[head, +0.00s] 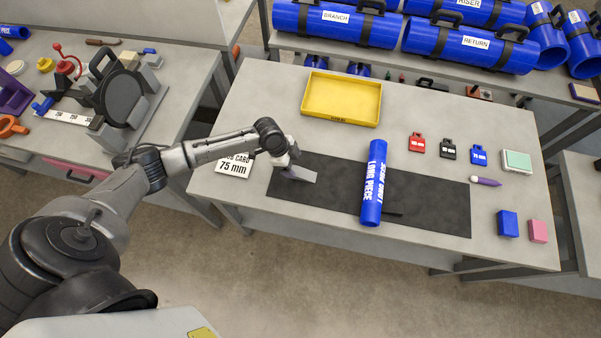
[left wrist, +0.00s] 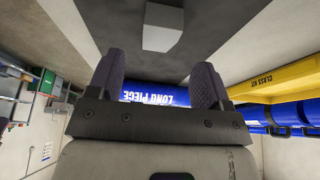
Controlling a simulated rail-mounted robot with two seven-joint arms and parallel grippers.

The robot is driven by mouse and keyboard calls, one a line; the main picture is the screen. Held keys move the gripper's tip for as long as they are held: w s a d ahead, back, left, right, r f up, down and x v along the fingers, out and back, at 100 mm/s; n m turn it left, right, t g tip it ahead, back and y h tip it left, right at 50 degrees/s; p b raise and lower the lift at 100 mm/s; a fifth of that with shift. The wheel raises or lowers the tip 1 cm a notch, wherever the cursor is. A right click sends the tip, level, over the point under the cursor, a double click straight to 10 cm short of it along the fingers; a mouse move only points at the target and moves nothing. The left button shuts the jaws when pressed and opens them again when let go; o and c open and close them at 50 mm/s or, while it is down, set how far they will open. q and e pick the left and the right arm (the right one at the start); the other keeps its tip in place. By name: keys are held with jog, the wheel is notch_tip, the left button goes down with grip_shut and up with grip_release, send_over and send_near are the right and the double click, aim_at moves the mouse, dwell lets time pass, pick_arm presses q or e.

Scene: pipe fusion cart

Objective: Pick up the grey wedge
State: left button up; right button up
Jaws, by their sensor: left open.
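The grey wedge (head: 301,174) lies at the left end of the black mat (head: 320,211) in the head view. It shows in the left wrist view as a pale grey block (left wrist: 163,28), past the fingertips. My left gripper (head: 287,158) is right by the wedge, on its upper-left side, and partly overlaps it in the head view. In the left wrist view the two fingers (left wrist: 160,72) stand wide apart with nothing between them. I cannot tell from the head view how high the fingers are above the mat. My right gripper is not in view.
A blue pipe marked LONG PIECE (head: 372,184) lies across the mat to the right. A yellow tray (head: 341,97) sits behind. A 75 mm card (head: 234,167) lies under my left arm. Red, black and blue tags (head: 448,149) and blue and pink blocks (head: 507,224) are at the right.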

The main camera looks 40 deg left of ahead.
aim_at(297, 171)
pick_arm(q)
jog(key=shift+x, duration=2.6)
jog(key=shift+s+a+f, duration=0.1)
jog(key=shift+s+a, duration=0.05)
jog(key=shift+a, duration=0.05)
jog(key=c, duration=1.2)
